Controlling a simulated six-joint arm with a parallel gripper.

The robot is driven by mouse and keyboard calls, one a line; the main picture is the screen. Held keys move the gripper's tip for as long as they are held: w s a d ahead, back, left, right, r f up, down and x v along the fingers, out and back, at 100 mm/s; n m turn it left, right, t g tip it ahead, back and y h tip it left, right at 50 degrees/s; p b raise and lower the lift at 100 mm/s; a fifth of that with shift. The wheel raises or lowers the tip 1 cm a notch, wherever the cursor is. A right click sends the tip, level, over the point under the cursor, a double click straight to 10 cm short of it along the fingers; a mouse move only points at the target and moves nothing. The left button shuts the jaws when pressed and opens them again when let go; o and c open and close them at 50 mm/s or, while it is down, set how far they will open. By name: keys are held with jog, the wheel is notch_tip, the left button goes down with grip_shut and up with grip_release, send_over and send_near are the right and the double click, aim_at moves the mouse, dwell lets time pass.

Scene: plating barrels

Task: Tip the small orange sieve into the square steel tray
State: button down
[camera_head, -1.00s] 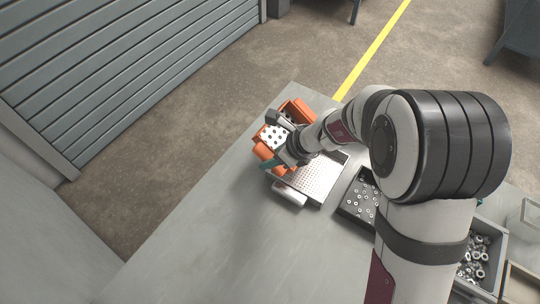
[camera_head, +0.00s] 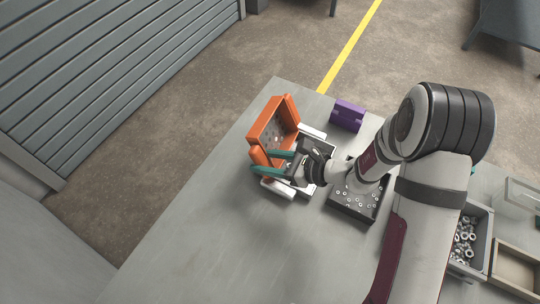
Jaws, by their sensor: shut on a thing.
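My gripper (camera_head: 262,162) has teal fingers and is shut on the small orange sieve (camera_head: 270,122) at its near edge. The sieve is tilted, with its open side turned partly toward the camera; a few small pieces seem to show inside. It is held over the left part of a perforated tray with white handles (camera_head: 277,188), mostly hidden by my gripper and the sieve. Right of this stands a square dark tray (camera_head: 343,208) with several small nuts scattered in it. I cannot tell for sure which of the two is the steel tray.
A purple block-like object (camera_head: 347,115) stands near the table's far edge. A grey bin (camera_head: 487,235) of nuts, a shallow wooden-looking box (camera_head: 514,268) and a clear container (camera_head: 522,195) are at the right. The table's left and front (camera_head: 205,235) are clear.

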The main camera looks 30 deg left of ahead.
jog(key=h, duration=0.1)
jog(key=a+h, duration=0.1)
jog(key=h, duration=0.1)
jog(key=shift+a, duration=0.25)
jog(key=shift+w+a+r+m+t+h, duration=0.2)
jog(key=shift+w+t+h, duration=0.1)
jog(key=shift+h, duration=0.15)
jog(key=shift+w+a+r+m+t+h, duration=0.1)
jog(key=shift+w+r+m+t+h, duration=0.15)
jog(key=shift+h, duration=0.2)
jog(key=shift+a+h, duration=0.2)
jog(key=shift+h, duration=0.5)
jog(key=h, duration=0.2)
jog(key=shift+w+a+f+h, duration=0.1)
jog(key=shift+a+h, duration=0.25)
jog(key=shift+h, duration=0.05)
jog(key=shift+a+f+h, duration=0.1)
jog(key=shift+a+h, duration=0.05)
jog(key=shift+h, duration=0.85)
jog(key=shift+a+h, duration=0.1)
jog(key=shift+h, duration=0.9)
